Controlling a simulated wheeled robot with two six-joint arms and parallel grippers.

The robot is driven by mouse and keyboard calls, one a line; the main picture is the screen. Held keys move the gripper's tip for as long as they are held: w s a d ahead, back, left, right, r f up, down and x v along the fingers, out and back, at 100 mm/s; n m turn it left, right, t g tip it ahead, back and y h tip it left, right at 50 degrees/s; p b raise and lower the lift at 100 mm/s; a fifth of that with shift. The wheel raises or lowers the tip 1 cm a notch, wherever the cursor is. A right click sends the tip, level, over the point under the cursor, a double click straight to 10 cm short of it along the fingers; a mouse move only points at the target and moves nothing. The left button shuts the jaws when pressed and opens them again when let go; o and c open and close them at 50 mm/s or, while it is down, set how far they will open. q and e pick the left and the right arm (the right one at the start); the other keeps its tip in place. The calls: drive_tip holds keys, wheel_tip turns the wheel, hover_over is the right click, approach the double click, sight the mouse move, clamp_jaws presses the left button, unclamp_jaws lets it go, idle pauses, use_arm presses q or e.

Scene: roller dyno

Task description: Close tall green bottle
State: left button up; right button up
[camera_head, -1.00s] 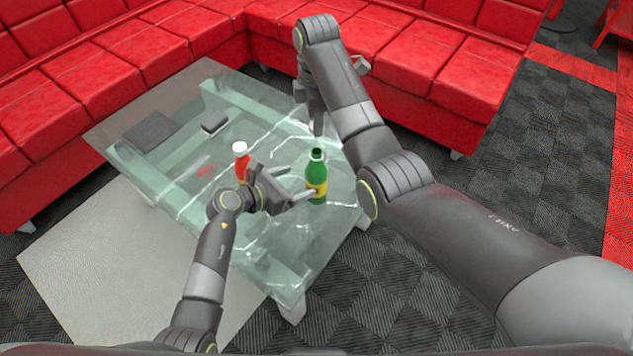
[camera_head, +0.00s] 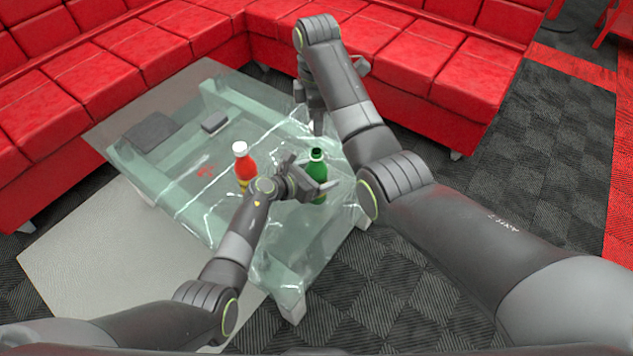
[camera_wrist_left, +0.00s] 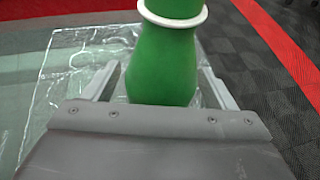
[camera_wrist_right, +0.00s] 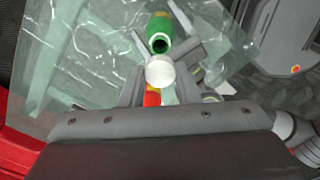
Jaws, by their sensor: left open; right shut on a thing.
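The tall green bottle (camera_head: 317,163) stands upright on the glass table with its dark mouth uncovered. It fills the upper middle of the left wrist view (camera_wrist_left: 162,65), with a white ring at its neck. My left gripper (camera_head: 309,187) is open, its fingers to either side of the bottle. My right gripper (camera_head: 317,128) is above the bottle, pointing down. In the right wrist view it is shut on a round white cap (camera_wrist_right: 160,72), apart from the bottle's open mouth (camera_wrist_right: 158,42). The cap is hidden in the head view.
A red bottle (camera_head: 244,168) with a white top stands left of the green bottle, close to my left arm. A dark flat panel (camera_head: 150,131) and a small grey block (camera_head: 214,122) lie on the glass table (camera_head: 190,185). Red sofas (camera_head: 110,55) border the back.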

use_arm(q)
drive_tip(key=c, duration=1.5)
use_arm(e)
hover_over(317, 151)
drive_tip(key=shift+f, duration=2.5)
drive_tip(key=shift+f, duration=0.1)
drive_tip(key=shift+f, duration=0.8)
drive_tip(key=shift+f, duration=0.55)
